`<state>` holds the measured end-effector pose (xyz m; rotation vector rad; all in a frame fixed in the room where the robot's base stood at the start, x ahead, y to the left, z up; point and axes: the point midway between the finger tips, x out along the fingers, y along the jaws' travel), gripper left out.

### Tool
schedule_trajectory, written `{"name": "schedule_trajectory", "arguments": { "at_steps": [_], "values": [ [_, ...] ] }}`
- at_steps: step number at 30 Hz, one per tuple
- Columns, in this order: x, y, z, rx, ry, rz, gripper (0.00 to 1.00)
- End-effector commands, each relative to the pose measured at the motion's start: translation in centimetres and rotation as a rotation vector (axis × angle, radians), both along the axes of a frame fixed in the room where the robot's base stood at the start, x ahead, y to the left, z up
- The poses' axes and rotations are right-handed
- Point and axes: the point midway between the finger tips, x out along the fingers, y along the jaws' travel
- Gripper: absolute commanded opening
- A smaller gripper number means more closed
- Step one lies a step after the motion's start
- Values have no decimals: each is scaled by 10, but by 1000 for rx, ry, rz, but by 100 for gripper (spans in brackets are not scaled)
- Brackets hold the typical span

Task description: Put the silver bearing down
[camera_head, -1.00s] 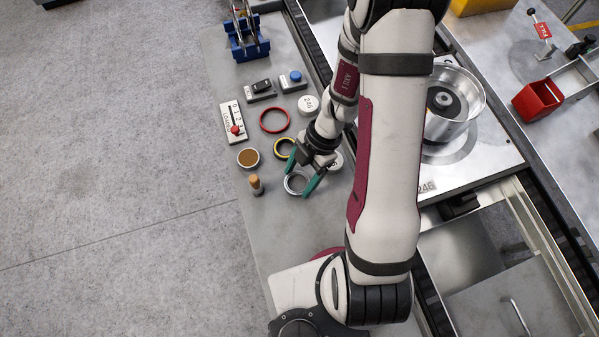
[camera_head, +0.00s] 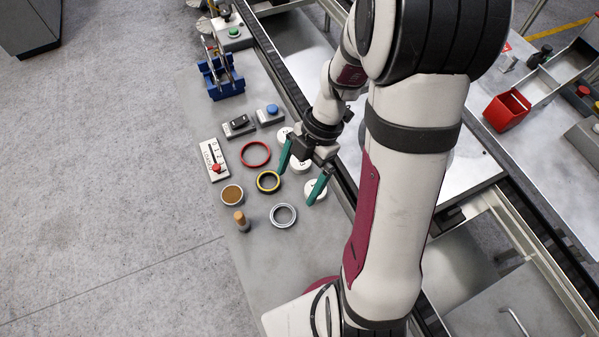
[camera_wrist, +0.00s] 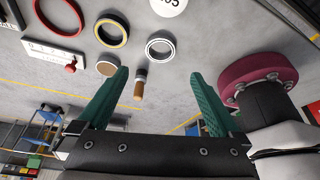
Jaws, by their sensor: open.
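The silver bearing (camera_head: 283,215) is a ring lying flat on the grey bench top, near the cork-topped peg. It also shows in the wrist view (camera_wrist: 159,48), beyond the fingertips and apart from them. My gripper (camera_head: 303,181) has two green fingers spread wide with nothing between them. In the head view it is up and to the right of the bearing, raised above the bench. In the wrist view my gripper (camera_wrist: 160,88) is also open and empty.
A yellow-black ring (camera_head: 268,181), a red ring (camera_head: 255,154), a brown-filled cup (camera_head: 232,195) and an upright peg (camera_head: 242,221) stand close by. A red-knobbed slider box (camera_head: 214,160) is at left. Bench room below the bearing is clear.

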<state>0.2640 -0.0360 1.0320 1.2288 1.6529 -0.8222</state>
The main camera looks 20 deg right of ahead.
Motion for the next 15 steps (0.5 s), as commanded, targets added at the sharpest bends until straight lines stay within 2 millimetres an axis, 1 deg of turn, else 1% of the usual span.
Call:
{"name": "schedule_trajectory", "arguments": {
  "at_steps": [1,4,5,7,8,9,11,12,14,15],
  "values": [
    [1,-3,7,-1,-4,0,100],
    [1,-4,17,-7,8,-23,100],
    [-1,-2,21,-15,21,-57,100],
    [-8,8,38,-54,80,-222,100],
    [-14,14,47,-79,116,-328,100],
    [-23,23,60,-115,169,-496,100],
    [-41,37,78,-171,252,-784,100],
    [-54,45,87,-204,305,-983,100],
    [-73,55,99,-243,372,-1277,100],
    [-86,60,105,-261,412,-1461,100]
  ]
}}
